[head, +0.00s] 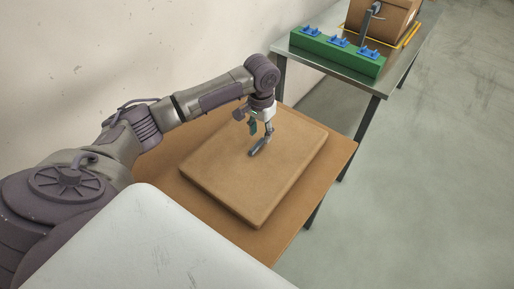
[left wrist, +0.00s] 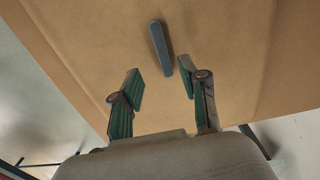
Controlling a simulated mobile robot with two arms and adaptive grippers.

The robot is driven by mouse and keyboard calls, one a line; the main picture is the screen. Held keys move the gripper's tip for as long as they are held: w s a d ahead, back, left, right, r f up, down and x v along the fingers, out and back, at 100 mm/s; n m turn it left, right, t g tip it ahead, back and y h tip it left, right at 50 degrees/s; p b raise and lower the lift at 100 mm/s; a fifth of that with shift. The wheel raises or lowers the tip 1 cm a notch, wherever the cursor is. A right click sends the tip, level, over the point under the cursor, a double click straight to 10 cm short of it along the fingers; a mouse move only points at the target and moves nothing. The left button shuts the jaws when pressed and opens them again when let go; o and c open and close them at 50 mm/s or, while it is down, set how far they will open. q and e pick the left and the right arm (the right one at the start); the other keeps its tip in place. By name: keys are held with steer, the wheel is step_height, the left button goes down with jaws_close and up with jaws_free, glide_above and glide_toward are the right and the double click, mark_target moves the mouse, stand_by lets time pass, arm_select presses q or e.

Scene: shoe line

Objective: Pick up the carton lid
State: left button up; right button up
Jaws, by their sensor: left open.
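The carton lid (head: 225,185) is a flat brown slab with rounded edges. It lies on a brown table in the head view and also fills much of the left wrist view (left wrist: 225,45). A short dark grey bar handle (head: 260,147) stands on its top; it also shows in the left wrist view (left wrist: 160,48). My left gripper (head: 253,126) is over the lid, close to the handle. In the left wrist view its two green-padded fingers (left wrist: 163,83) are apart with nothing between them, and the handle lies ahead of them. My right gripper is not in view.
The brown table (head: 335,155) has a narrow bare margin around the lid. A metal table (head: 345,75) behind it bears a green block (head: 325,52) with blue pieces and a brown carton (head: 385,22) by a yellow frame. A wall runs along the left; grey floor is clear at right.

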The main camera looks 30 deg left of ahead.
mark_target(258, 143)
arm_select(q)
steer(key=f, duration=0.5)
steer(key=shift+s+a, duration=0.2)
steer(key=shift+a, duration=0.15)
jaws_close()
